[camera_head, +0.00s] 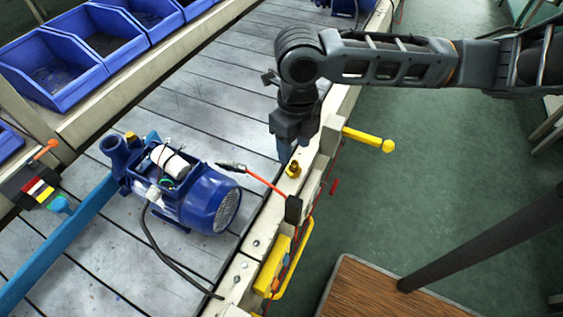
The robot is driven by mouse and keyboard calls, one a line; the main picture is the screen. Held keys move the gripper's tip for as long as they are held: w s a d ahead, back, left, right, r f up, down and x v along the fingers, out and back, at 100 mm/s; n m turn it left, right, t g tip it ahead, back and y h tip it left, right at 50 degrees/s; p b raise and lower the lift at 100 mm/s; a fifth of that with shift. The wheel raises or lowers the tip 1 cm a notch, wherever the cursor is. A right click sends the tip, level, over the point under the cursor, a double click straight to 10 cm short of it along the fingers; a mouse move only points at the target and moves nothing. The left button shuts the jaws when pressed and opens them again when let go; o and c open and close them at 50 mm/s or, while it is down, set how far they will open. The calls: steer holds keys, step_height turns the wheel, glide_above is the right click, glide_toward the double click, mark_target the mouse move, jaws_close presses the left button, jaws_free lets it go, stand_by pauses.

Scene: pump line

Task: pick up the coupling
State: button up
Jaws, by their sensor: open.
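A small brass-coloured fitting (293,170), which looks like the coupling, sits on the cream side rail of the conveyor. My gripper (285,158) points down just above and behind it, slightly to its left. The gripper looks empty and open, though its fingers are seen nearly edge-on and overlap each other. I cannot tell the exact gap between the fingertips and the fitting; the fitting is not between them.
A blue pump (195,197) lies on the grey slats to the left. A tool on a red cord (264,181) crosses the rail near the fitting. A yellow handle (368,139) sticks out right. Blue bins (55,68) line the far side.

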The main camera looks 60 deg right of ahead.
mark_target(293, 163)
steer(key=shift+d+f+p, duration=0.15)
steer(key=shift+f+p, duration=0.45)
steer(key=shift+f, duration=3.05)
steer(key=c, duration=0.8)
steer(key=shift+r, duration=0.1)
steer(key=shift+c, duration=0.2)
